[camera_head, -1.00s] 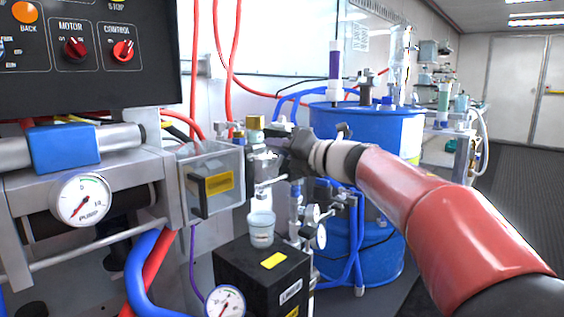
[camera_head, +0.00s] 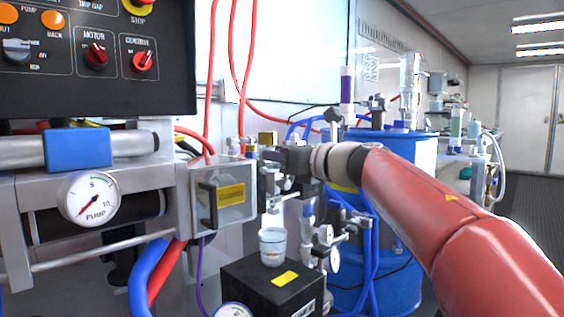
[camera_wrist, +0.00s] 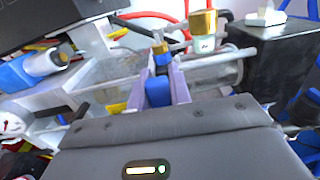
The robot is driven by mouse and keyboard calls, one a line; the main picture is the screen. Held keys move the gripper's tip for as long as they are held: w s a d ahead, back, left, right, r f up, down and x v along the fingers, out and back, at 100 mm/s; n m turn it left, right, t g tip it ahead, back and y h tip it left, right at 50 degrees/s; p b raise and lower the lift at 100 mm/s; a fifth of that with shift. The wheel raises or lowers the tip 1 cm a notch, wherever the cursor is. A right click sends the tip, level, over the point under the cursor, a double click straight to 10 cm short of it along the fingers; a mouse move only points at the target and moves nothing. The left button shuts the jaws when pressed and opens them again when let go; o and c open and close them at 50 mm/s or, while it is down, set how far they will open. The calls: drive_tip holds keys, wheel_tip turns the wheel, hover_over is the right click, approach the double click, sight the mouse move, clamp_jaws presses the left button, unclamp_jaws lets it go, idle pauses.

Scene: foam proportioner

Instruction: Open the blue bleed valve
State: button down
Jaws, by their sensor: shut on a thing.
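The blue bleed valve's small blue handle (camera_wrist: 158,92) shows in the wrist view between the two purple-grey fingers of my gripper (camera_wrist: 163,84). The fingers are shut on it. A small brass fitting (camera_wrist: 160,50) sits just beyond the fingertips, in line with the handle. In the head view my gripper (camera_head: 266,172) is at the right side of the clear box with a yellow label (camera_head: 232,193), below a brass block (camera_head: 268,139). The gripper hides the handle there, so I cannot tell how far it is turned.
A clear cup (camera_head: 272,246) stands on a black box (camera_head: 262,277) below my gripper. Gauges and valves (camera_head: 332,240) crowd the right, before a blue drum (camera_head: 410,160). Red hoses (camera_head: 240,60) hang behind. The pump gauge (camera_head: 90,198) is at left.

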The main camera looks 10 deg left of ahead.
drive_tip(key=shift+a+f, duration=0.1)
drive_tip(key=shift+f, duration=0.05)
idle(0.4)
drive_tip(key=c, duration=1.3)
unclamp_jaws()
drive_tip(key=shift+s, duration=0.1)
drive_tip(key=v, duration=0.7)
drive_tip(key=shift+s+d+b, duration=0.25)
drive_tip(key=shift+d+b, duration=0.1)
